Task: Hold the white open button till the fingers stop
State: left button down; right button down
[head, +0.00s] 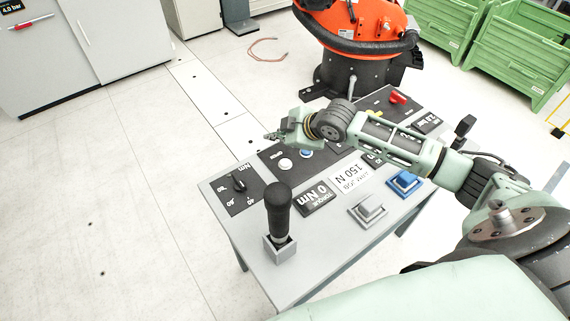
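The white button (285,164) is a round cap on a dark panel at the far-left part of the grey console (330,256). A blue round button (306,153) sits just right of it. My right arm reaches in from the right across the console. Its gripper (271,136) appears above the white button in the picture and points left. I see no contact with the button. The fingers are small and seen from the side, so their opening is unclear. My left gripper is not in view.
A black-handled lever (279,212) stands upright at the console's near-left corner. A black knob (239,183), a grey switch (369,209), a blue switch (404,182) and a red control (398,97) are also on it. An orange robot (360,25) stands behind. Floor at left is clear.

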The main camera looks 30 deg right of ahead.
jog(key=b, duration=0.5)
send_over(285, 163)
jog(key=a, duration=0.2)
jog(key=f, duration=0.5)
jog(key=shift+w+d, duration=0.15)
jog(key=shift+d, duration=0.05)
jog(key=shift+f+b, duration=0.4)
jog(key=shift+f, duration=0.8)
jog(key=shift+f, duration=0.2)
jog(key=shift+f, duration=0.2)
